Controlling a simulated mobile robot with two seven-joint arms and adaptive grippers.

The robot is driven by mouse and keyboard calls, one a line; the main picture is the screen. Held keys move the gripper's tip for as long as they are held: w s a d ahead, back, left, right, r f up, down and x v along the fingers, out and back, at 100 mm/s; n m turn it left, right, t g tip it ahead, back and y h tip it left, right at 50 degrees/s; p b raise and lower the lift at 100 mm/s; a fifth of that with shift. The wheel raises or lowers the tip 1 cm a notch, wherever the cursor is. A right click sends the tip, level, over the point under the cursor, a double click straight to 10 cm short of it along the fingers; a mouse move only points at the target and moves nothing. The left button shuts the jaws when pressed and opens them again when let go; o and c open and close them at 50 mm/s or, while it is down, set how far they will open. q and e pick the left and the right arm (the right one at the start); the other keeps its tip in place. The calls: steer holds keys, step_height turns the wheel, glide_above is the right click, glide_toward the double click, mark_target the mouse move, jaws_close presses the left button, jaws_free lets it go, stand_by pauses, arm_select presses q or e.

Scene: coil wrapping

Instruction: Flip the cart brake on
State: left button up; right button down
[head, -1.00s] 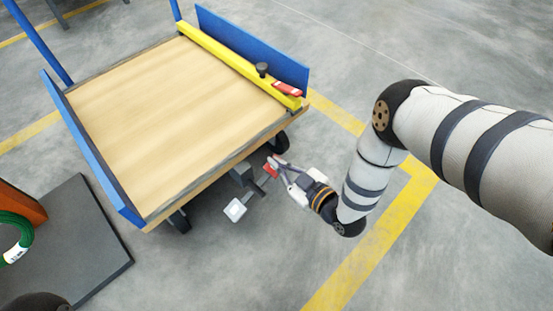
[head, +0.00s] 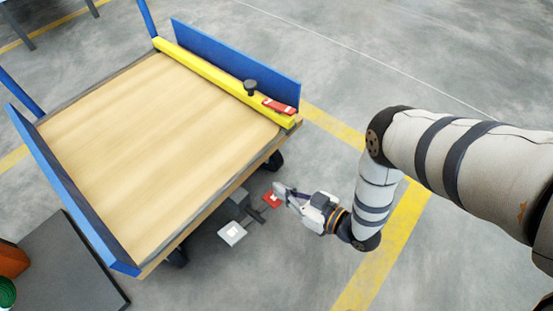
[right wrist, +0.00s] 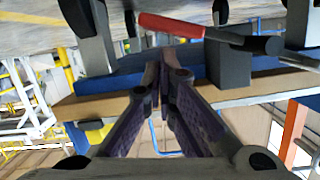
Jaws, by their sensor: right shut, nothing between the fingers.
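The cart (head: 160,140) has a wooden deck and blue side boards. Under its near right edge is a brake pedal bar with a red pad (head: 272,200) at one end and a pale grey pad (head: 232,232) at the other. My right gripper (head: 277,188) is shut and empty, its fingertips right at the red pad's upper side; whether they touch cannot be told. In the right wrist view, the shut fingertips (right wrist: 160,68) point toward the red pad (right wrist: 170,25), seen edge-on, and the dark pedal block (right wrist: 228,65). My left gripper is out of view.
A yellow beam (head: 220,78) with a black knob (head: 250,88) and a red-and-white piece (head: 280,106) lies along the deck's far side. A dark mat (head: 65,265) with an orange object (head: 12,262) is at lower left. Floor around my right arm is clear.

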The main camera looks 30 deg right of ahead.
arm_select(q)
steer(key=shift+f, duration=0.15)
arm_select(e)
steer(key=shift+f, duration=0.55)
steer(key=shift+d, duration=0.1)
